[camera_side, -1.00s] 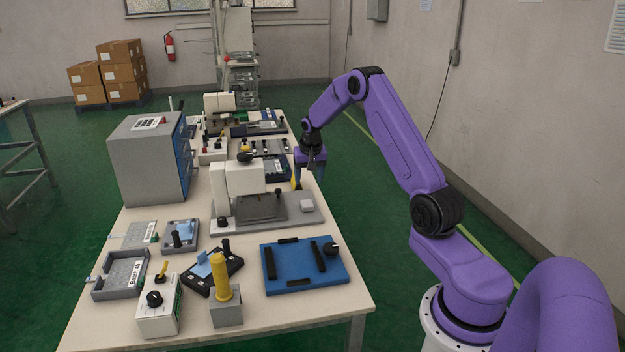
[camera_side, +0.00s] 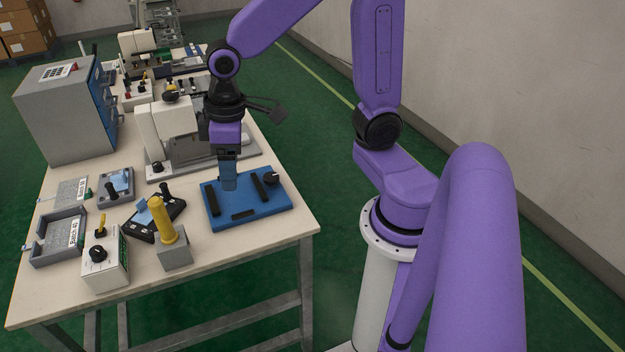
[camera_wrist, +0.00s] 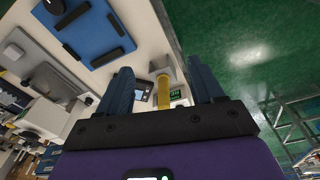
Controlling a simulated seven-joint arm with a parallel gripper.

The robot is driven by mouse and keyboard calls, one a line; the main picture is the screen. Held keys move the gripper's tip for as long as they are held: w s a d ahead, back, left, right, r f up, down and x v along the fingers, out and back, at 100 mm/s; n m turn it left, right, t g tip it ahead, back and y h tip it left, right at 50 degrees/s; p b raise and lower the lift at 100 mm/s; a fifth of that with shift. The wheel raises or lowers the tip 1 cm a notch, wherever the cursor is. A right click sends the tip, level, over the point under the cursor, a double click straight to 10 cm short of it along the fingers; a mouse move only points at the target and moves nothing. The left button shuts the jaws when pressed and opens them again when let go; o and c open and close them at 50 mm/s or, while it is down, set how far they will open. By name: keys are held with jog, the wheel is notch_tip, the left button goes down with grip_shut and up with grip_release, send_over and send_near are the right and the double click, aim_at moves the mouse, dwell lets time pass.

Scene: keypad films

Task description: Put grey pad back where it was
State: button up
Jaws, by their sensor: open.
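My gripper (camera_side: 228,172) points down with blue fingers above the back part of the blue plate (camera_side: 272,204). Its fingers are spread wide in the wrist view (camera_wrist: 160,77), with nothing held between them. In the wrist view, the blue plate (camera_wrist: 85,33) with black bars lies at upper left, off to the side of the fingers.
A yellow-handled grey block (camera_side: 174,254) stands left of the blue plate. Nearby are a switch box (camera_side: 105,268), a black fixture (camera_side: 170,214) and an open grey tray (camera_side: 45,254). A grey cabinet (camera_side: 62,118) stands at back left.

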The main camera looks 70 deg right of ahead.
jog(key=s+n+g, duration=0.1)
jog(key=s+n, duration=0.5)
jog(key=s, duration=1)
jog(key=shift+d+n, duration=0.3)
jog(key=shift+d, duration=0.15)
